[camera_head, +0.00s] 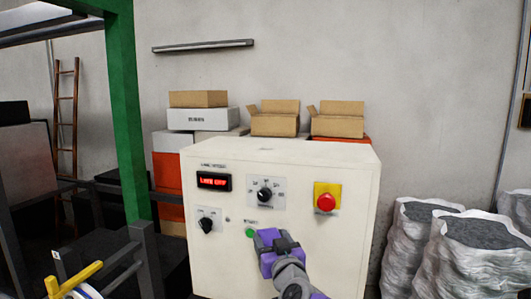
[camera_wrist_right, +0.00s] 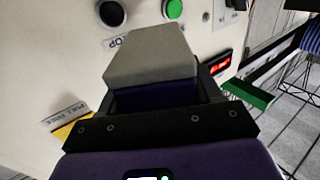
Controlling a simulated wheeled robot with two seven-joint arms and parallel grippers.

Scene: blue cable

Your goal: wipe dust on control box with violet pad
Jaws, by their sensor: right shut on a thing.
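The cream control box (camera_head: 330,242) stands ahead in the head view, with a red display, dark knobs, a green button and a red button on a yellow plate. My right gripper (camera_head: 282,246) is in front of its lower front face, just below and right of the green button. It is shut on the violet pad (camera_head: 266,238). In the right wrist view the pad (camera_wrist_right: 150,97) shows as a dark violet band with a grey block beyond it, near the panel. I cannot tell whether it touches the panel. No dust can be made out clearly. My left gripper is not in view.
Cardboard boxes (camera_head: 275,122) and a white box (camera_head: 202,118) are stacked behind the control box. Filled sacks (camera_head: 465,250) stand at the right. A green post (camera_head: 126,120) and a dark frame are at the left, with a yellow bar (camera_head: 78,278) low in front.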

